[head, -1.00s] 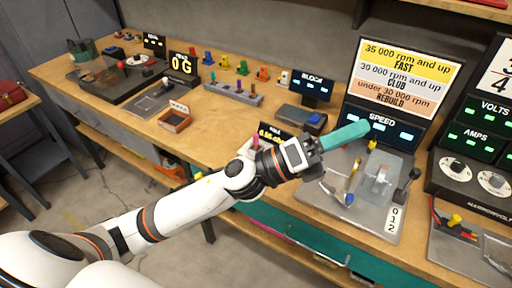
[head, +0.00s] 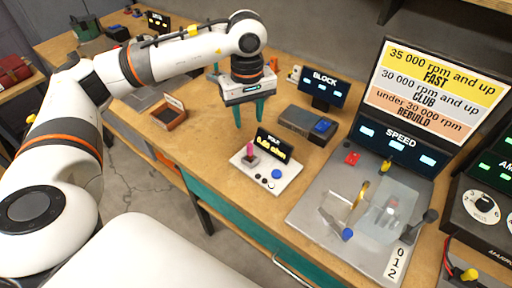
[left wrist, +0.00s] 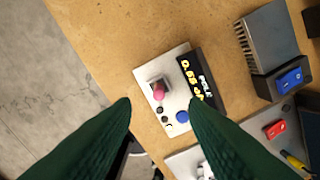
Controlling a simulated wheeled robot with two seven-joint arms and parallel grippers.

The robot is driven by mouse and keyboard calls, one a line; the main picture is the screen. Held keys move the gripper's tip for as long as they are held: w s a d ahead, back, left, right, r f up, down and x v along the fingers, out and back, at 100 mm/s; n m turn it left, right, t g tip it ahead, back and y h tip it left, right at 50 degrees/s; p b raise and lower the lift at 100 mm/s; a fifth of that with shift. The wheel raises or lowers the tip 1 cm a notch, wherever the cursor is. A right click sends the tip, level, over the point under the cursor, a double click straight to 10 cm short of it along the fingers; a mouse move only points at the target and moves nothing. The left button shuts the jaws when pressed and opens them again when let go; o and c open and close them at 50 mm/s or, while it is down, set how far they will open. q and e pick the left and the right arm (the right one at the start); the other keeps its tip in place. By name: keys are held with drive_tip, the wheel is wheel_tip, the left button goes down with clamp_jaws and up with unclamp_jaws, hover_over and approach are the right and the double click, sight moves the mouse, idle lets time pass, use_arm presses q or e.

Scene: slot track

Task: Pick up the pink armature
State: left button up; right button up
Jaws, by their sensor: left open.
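The pink armature (head: 250,150) stands upright on a small white board beside a display with yellow digits. It also shows in the left wrist view (left wrist: 158,92), seen from above near the middle. My left gripper (head: 247,114) points down with its teal fingers apart and empty. In the head view its tips are above and slightly left of the pink armature, apart from it. In the left wrist view the two dark green fingers (left wrist: 160,125) spread at the lower left and right, with the board between and beyond them. My right gripper is not in view.
The white board (head: 285,178) carries several round knobs and a blue button. A grey block unit (head: 300,120) stands behind it. The grey speed panel (head: 315,205) with a clear cover is to the right. An open box (head: 170,119) sits left.

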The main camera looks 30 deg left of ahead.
use_arm(q)
hover_over(249, 144)
wheel_tip(249, 144, down, 4)
drive_tip(key=shift+s+a+f+p, duration=0.1)
drive_tip(key=shift+p, duration=0.25)
drive_tip(key=shift+f, duration=0.3)
drive_tip(key=f, duration=0.1)
drive_tip(key=f+p, duration=0.1)
drive_tip(key=shift+d+f, duration=0.2)
drive_tip(key=shift+f, duration=0.1)
wheel_tip(249, 144, down, 2)
drive_tip(key=shift+f+p, duration=0.15)
drive_tip(key=shift+p, duration=0.25)
drive_tip(key=shift+f, duration=0.2)
clamp_jaws()
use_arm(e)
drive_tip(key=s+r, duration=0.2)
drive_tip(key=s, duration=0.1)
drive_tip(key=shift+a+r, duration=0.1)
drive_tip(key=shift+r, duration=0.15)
